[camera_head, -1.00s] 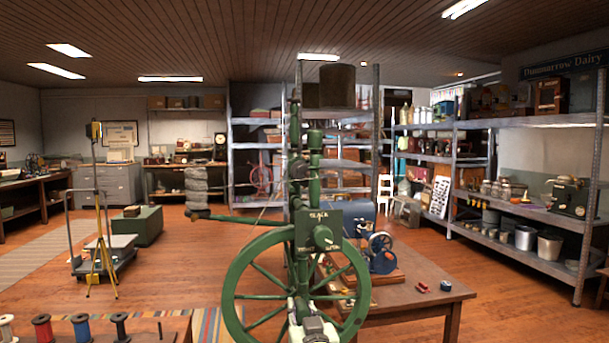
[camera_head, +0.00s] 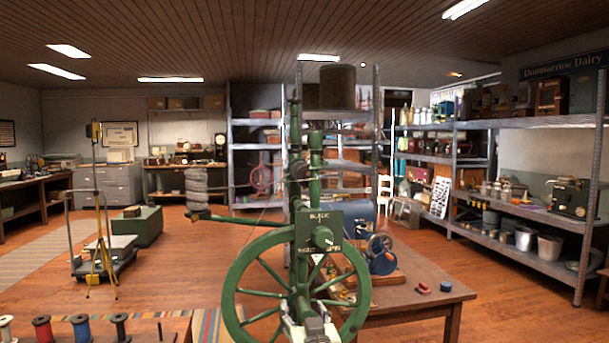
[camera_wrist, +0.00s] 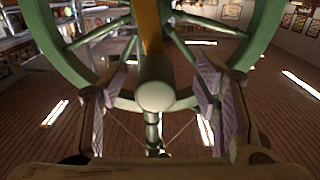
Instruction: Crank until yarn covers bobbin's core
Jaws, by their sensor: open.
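The green spinning wheel (camera_head: 234,292) stands upright in the middle of the head view, with a tension plate marked "SLACK" (camera_head: 318,218) above its hub. Grey fibre (camera_head: 196,182) is wrapped on a holder at its left. The bobbin is hard to pick out among the wheel's upper parts, so its yarn cover cannot be told. My gripper (camera_head: 308,328) is low in front of the wheel. In the wrist view my gripper (camera_wrist: 158,100) is open, its purple-padded fingers either side of a pale rounded knob (camera_wrist: 155,94), with the green rim and spokes beyond; contact is unclear.
A wooden table (camera_head: 425,297) behind the wheel carries a blue machine (camera_head: 380,255) and small red parts. Several spools, one of them red (camera_head: 42,327), stand on a bench at lower left. Metal shelves (camera_head: 530,122) line the right. Open floor lies at left.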

